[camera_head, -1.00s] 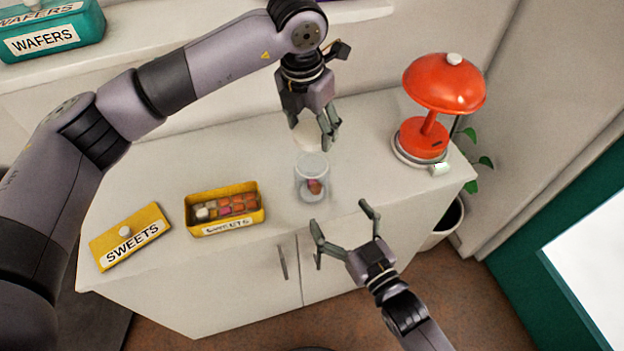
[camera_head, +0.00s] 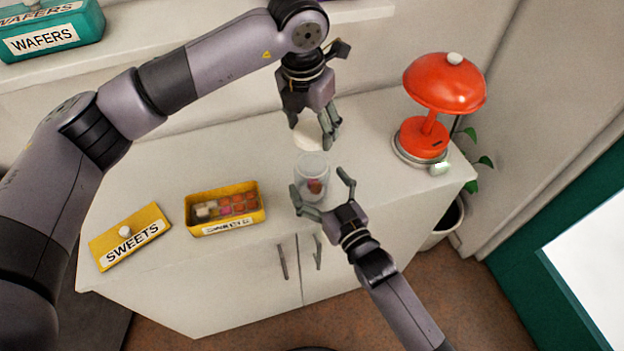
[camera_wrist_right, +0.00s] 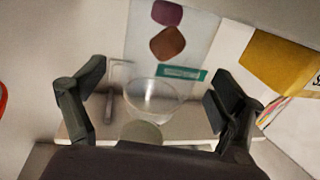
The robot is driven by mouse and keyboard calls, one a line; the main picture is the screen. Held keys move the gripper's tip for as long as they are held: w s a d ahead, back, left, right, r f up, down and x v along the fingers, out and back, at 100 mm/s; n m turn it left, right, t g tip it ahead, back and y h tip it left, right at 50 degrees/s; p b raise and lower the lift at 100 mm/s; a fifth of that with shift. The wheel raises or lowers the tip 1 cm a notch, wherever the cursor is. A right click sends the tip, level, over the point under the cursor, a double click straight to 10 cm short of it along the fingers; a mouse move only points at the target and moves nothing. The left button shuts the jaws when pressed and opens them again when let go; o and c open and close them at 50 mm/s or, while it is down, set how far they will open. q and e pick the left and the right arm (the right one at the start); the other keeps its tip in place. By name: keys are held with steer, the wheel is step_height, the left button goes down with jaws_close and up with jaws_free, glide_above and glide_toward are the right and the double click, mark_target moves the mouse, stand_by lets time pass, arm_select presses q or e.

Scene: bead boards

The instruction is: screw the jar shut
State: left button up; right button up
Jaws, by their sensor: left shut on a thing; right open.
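The clear glass jar (camera_head: 312,166) stands open at the top near the front edge of the cabinet top, with a few coloured sweets in it. My left gripper (camera_head: 329,140) is shut on the white lid (camera_head: 304,138), behind and above the jar in the head view; its fingers partly hide the lid. My right gripper (camera_head: 321,183) is open, its fingers on either side of the jar's front; I cannot tell whether they touch it. In the right wrist view, clear glass, apparently the jar (camera_wrist_right: 155,95), lies between the open fingers (camera_wrist_right: 155,100).
An open yellow sweets tin (camera_head: 190,220) and its lid (camera_head: 105,250) lie left of the jar. A red lamp (camera_head: 445,85) stands on the right. A teal wafers tin (camera_head: 85,30) sits on the upper left shelf. The surface between the jar and lamp is clear.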

mark_target(312, 154)
steer(key=shift+x, duration=1.4)
steer(key=shift+c, duration=0.6)
steer(key=c, duration=1.7)
arm_select(q)
steer(key=shift+f, duration=2.45)
arm_select(e)
steer(key=shift+o, duration=0.2)
arm_select(q)
steer(key=shift+f, duration=0.1)
steer(key=shift+f, duration=0.8)
steer(key=shift+f, duration=0.55)
